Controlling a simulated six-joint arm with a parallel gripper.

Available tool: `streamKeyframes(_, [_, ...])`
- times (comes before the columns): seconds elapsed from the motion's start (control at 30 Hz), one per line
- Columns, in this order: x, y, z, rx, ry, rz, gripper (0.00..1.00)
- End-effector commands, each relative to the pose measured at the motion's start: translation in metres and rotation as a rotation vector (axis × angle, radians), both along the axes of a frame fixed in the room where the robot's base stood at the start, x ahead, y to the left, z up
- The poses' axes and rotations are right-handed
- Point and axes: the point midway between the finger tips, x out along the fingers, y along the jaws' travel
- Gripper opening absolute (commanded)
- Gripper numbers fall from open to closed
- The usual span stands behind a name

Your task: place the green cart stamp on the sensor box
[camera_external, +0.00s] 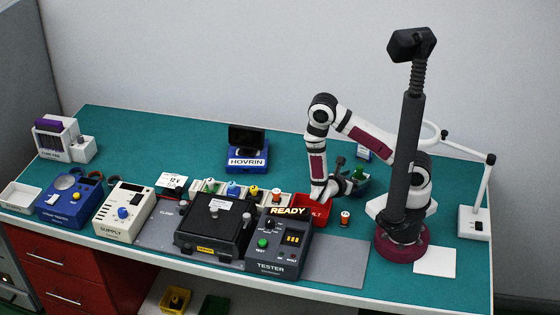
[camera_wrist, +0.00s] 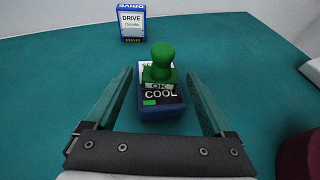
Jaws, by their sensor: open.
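The green stamp (camera_wrist: 162,64) has a rounded knob handle and a pale band reading "OK". In the wrist view it is upright and appears to stand on a dark blue box (camera_wrist: 160,112) whose dark face reads "COOL" with a green bar, probably the sensor box. My gripper (camera_wrist: 159,74) is open, with one teal finger on each side of the stamp and box; I see gaps on both sides. In the external view the green stamp (camera_external: 358,174) shows beside my gripper, right of the red bin; the fingers partly hide what is under it.
A blue-and-white drive (camera_wrist: 131,22) lies beyond the box. A red bin (camera_external: 316,205), an orange-topped stamp (camera_external: 345,218) and the tester (camera_external: 278,252) are near my arm. Several coloured stamps stand in a pale rack (camera_external: 222,188). The teal mat (camera_external: 300,152) is clear behind.

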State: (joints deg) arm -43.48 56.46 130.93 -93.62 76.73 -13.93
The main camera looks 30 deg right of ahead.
Motion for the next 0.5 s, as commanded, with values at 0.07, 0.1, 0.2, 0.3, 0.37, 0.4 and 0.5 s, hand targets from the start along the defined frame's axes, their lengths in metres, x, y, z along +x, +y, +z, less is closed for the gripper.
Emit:
streamKeyframes(0.07, [-0.003,0.012,0.005,0.002,-0.002,0.006,0.86])
streamKeyframes(0.1, [-0.007,0.02,0.008,0.003,-0.003,0.007,0.86])
streamKeyframes(0.2, [-0.017,0.045,0.019,0.004,-0.003,0.008,0.86])
streamKeyframes(0.3, [-0.027,0.069,0.03,0.005,-0.003,0.007,0.86])
streamKeyframes(0.37, [-0.032,0.08,0.035,0.004,-0.001,0.006,0.86])
streamKeyframes(0.4, [-0.035,0.086,0.038,0.004,-0.002,0.005,0.86])
streamKeyframes(0.5, [-0.039,0.096,0.042,0.001,0.0,0.003,0.86])
